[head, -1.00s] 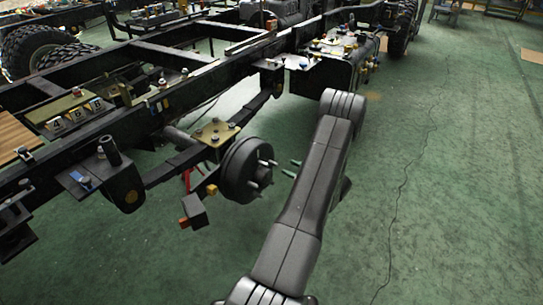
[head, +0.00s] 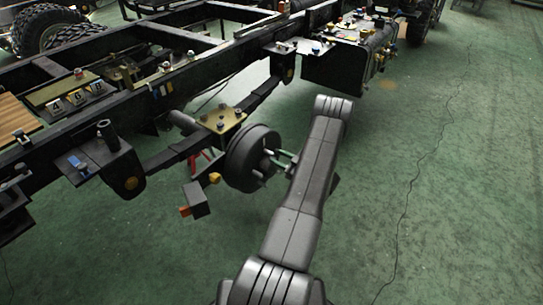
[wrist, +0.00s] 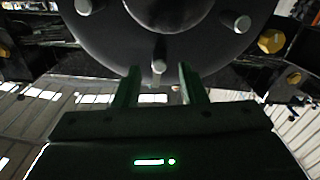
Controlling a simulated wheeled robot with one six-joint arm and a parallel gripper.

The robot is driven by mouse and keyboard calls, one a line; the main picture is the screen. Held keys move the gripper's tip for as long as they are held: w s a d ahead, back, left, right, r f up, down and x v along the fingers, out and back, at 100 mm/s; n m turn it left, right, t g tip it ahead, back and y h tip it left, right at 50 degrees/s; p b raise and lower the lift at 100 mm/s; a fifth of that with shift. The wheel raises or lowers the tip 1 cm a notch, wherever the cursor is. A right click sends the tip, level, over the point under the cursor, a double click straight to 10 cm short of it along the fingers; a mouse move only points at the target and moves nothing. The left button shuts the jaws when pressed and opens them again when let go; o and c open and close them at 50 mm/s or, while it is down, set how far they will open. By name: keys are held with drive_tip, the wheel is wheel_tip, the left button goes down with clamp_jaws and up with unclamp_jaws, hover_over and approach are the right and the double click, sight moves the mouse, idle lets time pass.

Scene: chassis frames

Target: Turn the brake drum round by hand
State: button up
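The brake drum (head: 243,158) is a dark round drum on the axle end, with several bright wheel studs on its face. It fills the top of the wrist view (wrist: 105,45), seen close up. My gripper (head: 280,158) is at the drum's outer face, its green fingers pointing at the studs. In the wrist view, my gripper (wrist: 159,72) is open, with one finger on each side of the lowest stud (wrist: 159,66). I see gaps between the stud and both fingers. My forearm hides part of the floor beside the drum.
The black chassis rail (head: 150,95) runs behind the drum, with a brass-coloured plate (head: 222,119) on the leaf spring. A dark block with an orange end (head: 196,199) hangs at the drum's lower left. A black tank (head: 335,66) stands farther back. The green floor (head: 460,180) at right is clear.

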sight(271, 154)
drive_tip(key=shift+x, duration=2.2)
drive_tip(key=shift+c, duration=0.2)
clamp_jaws()
